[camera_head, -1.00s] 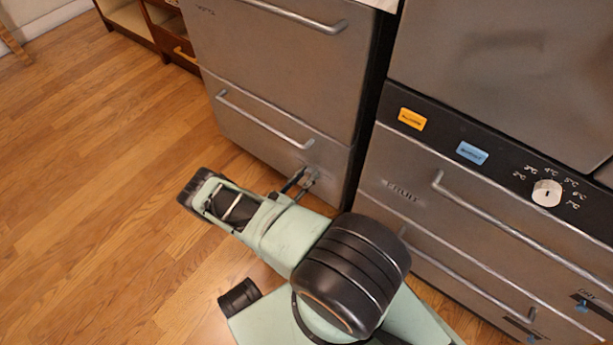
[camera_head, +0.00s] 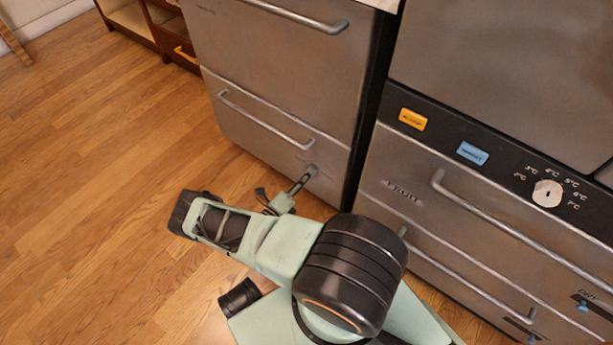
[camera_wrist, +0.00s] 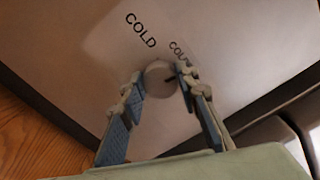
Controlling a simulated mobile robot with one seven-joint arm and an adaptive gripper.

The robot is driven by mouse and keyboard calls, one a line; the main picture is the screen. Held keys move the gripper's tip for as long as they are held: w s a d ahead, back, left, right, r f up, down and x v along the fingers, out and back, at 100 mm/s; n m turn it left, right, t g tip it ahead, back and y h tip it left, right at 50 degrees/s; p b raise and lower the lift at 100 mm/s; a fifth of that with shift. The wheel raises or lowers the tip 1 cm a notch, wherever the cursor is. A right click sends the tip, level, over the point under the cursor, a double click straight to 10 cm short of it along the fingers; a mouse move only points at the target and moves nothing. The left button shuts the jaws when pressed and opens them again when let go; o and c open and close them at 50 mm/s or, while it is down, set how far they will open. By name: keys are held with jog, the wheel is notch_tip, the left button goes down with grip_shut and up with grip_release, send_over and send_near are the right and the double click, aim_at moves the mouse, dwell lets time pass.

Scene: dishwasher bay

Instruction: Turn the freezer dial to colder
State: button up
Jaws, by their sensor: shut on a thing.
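The freezer dial (camera_wrist: 158,80) is a small round pale knob low on the front of the left steel appliance (camera_head: 275,75). In the wrist view, "COLD" is printed above it, and a second label starting "COL" is partly hidden by the right finger. A dark mark shows at the dial's right edge, beside that finger. My gripper (camera_wrist: 161,84) is shut on the dial, one blue-padded finger on each side. In the head view my gripper (camera_head: 303,182) reaches the appliance's lower right corner, where the dial is mostly hidden.
The right appliance has a white temperature dial (camera_head: 547,193), an orange label (camera_head: 412,119) and a blue label (camera_head: 472,153). A drawer handle (camera_head: 265,118) sits above and left of my gripper. Open wooden floor (camera_head: 90,190) lies to the left.

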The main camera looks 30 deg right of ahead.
jog(key=shift+n, duration=0.7)
jog(key=o, duration=1.2)
jog(key=shift+c, duration=0.2)
jog(key=v, duration=1.2)
